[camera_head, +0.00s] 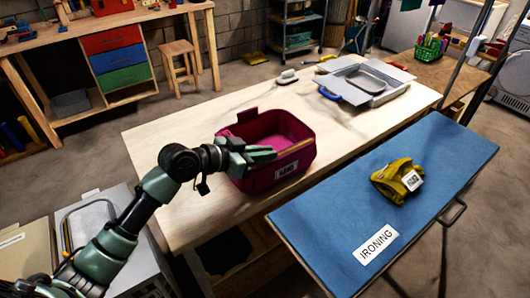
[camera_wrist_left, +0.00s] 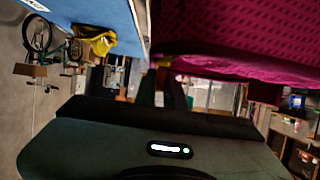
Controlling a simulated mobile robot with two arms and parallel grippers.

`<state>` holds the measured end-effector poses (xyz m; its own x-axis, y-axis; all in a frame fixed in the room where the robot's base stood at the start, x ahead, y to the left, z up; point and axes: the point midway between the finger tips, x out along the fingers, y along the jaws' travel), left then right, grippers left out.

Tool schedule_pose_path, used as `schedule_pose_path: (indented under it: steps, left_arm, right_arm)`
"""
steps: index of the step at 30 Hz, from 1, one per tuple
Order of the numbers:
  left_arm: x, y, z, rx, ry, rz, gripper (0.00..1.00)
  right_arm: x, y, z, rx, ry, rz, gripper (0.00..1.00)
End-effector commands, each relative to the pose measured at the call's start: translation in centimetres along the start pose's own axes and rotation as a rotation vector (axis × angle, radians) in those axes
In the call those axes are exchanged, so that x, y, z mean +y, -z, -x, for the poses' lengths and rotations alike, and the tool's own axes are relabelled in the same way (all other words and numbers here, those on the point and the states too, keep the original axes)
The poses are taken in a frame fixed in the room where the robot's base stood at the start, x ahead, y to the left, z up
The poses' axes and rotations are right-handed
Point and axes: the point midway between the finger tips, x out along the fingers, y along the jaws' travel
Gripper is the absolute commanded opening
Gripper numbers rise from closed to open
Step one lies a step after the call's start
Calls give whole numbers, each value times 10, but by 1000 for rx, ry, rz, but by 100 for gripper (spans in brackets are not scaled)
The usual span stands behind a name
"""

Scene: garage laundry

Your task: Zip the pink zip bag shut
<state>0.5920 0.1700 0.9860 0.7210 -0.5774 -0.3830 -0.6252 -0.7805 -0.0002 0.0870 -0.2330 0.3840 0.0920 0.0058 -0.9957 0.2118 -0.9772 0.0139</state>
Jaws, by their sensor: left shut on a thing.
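The pink zip bag (camera_head: 297,132) stands open on the light wooden table, with a white label on its front wall. A yellow zip strip (camera_head: 295,146) runs along its front right rim. My left gripper (camera_head: 262,154) reaches over the bag's near left rim. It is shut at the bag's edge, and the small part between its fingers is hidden. In the left wrist view the bag's dotted pink fabric (camera_wrist_left: 235,35) fills the upper right, close beside the dark fingers (camera_wrist_left: 162,88). My right gripper is not in view.
The wooden table (camera_head: 200,214) has bare room left of the bag. A grey tray-like case (camera_head: 372,76) and a small iron-like object (camera_head: 286,77) lie behind. A blue ironing board (camera_head: 430,165) with a yellow cloth item (camera_head: 390,182) stands close at the right.

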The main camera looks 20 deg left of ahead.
Motion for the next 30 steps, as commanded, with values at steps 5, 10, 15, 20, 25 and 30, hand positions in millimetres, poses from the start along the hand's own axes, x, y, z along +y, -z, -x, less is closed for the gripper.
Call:
schedule_pose_path:
  steps: [5, 10, 15, 20, 25, 30]
  left_arm:
    - [0, 0, 0, 0, 1, 0, 0]
    - [0, 2, -3, 0, 0, 0, 0]
    - [0, 11, -22, 2, -1, -2, 0]
    - [0, 26, -58, 4, -2, -2, 0]
    - [1, 41, -97, 4, -2, -1, 0]
    - [0, 52, -127, 2, -1, -1, 0]
  right_arm:
    - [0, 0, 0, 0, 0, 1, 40]
    - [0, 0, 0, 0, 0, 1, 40]
    - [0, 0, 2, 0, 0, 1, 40]
    - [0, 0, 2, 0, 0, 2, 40]
    - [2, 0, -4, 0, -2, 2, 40]
    - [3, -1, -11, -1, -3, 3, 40]
